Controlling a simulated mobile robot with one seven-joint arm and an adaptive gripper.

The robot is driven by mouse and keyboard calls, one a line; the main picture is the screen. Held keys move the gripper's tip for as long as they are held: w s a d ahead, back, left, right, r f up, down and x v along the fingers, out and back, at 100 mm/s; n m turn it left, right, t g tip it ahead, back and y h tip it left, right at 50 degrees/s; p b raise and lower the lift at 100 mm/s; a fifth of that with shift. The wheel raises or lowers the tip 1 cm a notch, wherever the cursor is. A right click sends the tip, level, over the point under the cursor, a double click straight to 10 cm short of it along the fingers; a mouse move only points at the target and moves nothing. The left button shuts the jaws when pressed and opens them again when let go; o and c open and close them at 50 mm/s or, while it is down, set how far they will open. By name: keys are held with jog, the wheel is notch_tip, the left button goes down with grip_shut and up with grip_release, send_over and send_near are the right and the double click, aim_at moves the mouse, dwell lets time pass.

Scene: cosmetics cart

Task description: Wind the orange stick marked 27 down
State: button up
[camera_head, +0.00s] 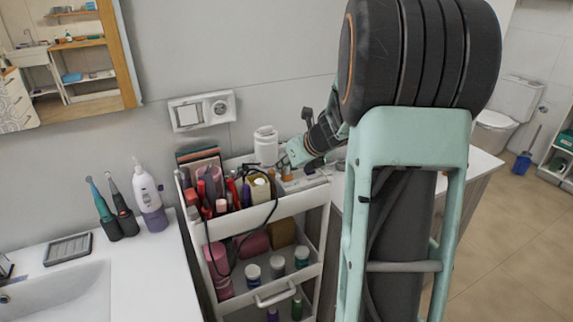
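The cosmetics cart (272,296) stands in the middle, with its top tray full of tubes, bottles and sticks. My gripper (287,168) is small in the picture, at the far right part of the top tray. It points down and left, close above or among the items there. A small orange-brown item (286,173) shows just below it; I cannot tell whether this is the stick marked 27, and no number is readable. Whether my gripper touches it is not clear. The fingers are too small and partly hidden to tell open from shut.
A white bottle (265,146) stands close to the left of my gripper. A black cable (233,258) hangs over the cart's front. A wall socket (202,110) is behind. Toothbrushes (123,212) and a sink (62,295) are at left. A white counter (482,163) is at right.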

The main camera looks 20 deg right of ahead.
grip_shut()
